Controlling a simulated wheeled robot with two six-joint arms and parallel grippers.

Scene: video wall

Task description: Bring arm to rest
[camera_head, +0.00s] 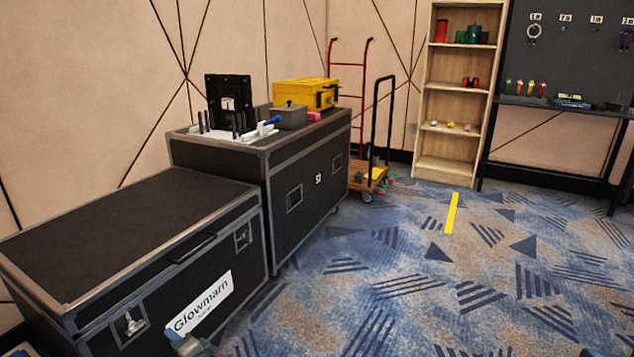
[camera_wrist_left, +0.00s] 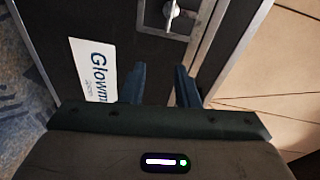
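My left gripper (camera_head: 190,345) shows at the bottom edge of the head view, in front of the lower black flight case with the "Glowmarn" label. In the left wrist view its two dark fingers (camera_wrist_left: 160,85) stand apart with nothing between them. The case front, its white label (camera_wrist_left: 93,70) and a metal latch (camera_wrist_left: 172,15) lie beyond the fingers. Only a small grey piece, perhaps of my right arm, shows at the bottom right edge of the head view; its fingers cannot be made out.
The low case (camera_head: 120,225) fills the left, with a bare top. A taller case (camera_head: 312,170) behind it carries a yellow box (camera_head: 305,93), a grey box and a dark stand. A hand truck, wooden shelf (camera_head: 455,100) and workbench stand farther back. The patterned carpet (camera_head: 430,280) is clear.

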